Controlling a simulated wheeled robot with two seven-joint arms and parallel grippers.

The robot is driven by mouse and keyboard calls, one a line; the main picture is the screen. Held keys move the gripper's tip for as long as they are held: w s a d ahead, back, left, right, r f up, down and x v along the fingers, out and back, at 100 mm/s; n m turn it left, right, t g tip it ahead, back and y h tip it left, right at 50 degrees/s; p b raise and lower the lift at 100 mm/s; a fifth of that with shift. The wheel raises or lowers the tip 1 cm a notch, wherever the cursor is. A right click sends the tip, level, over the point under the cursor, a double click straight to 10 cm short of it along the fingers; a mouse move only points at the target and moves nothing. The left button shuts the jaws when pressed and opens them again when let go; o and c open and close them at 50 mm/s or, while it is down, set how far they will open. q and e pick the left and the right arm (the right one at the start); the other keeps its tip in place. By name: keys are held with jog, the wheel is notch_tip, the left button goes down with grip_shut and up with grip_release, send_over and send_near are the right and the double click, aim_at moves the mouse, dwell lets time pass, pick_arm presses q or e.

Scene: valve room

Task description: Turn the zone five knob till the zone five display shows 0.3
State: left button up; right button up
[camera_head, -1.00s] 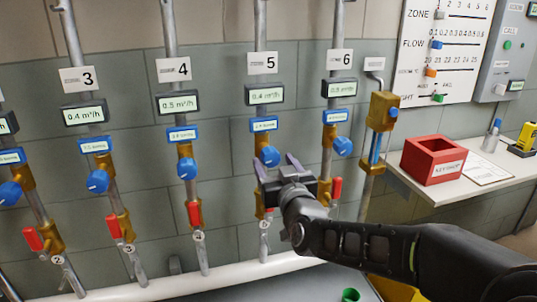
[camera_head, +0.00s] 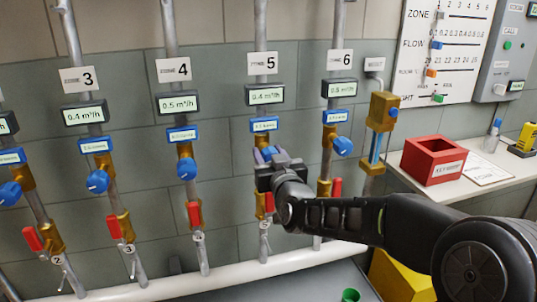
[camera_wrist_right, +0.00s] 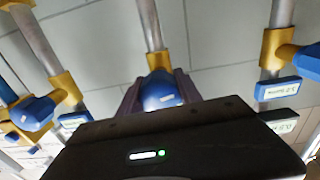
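The zone five display (camera_head: 265,95) reads 0.4 m³/h, under the plate marked 5 (camera_head: 263,62). The zone five knob (camera_wrist_right: 160,90) is blue and sits on a brass fitting; in the head view my right gripper mostly hides it. My right gripper (camera_head: 266,155) is at this knob. In the right wrist view its two purple fingers (camera_wrist_right: 159,88) stand either side of the knob, spread apart; I cannot tell whether they touch it. My left gripper is not in view.
The zone four knob (camera_head: 187,168) and zone six knob (camera_head: 343,146) flank my gripper. A red lever (camera_head: 265,203) is just below it. A red box (camera_head: 433,160) stands on the shelf at right. A settings chart (camera_head: 447,50) hangs above.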

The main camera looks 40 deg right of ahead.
jog(key=c, duration=0.8)
jog(key=m+b, duration=0.1)
jog(key=b, duration=0.1)
jog(key=m+b, duration=0.2)
jog(key=shift+f, duration=0.3)
jog(key=shift+r+m+b, duration=0.1)
jog(key=shift+m+b, duration=0.25)
jog(key=shift+m, duration=0.15)
jog(key=shift+r, duration=0.15)
jog(key=o, duration=1.4)
jog(key=shift+c, duration=0.2)
jog(key=shift+s, duration=0.1)
jog(key=v, duration=0.7)
jog(key=shift+s+p, duration=0.35)
jog(key=shift+p, duration=0.1)
jog(key=shift+a, duration=0.1)
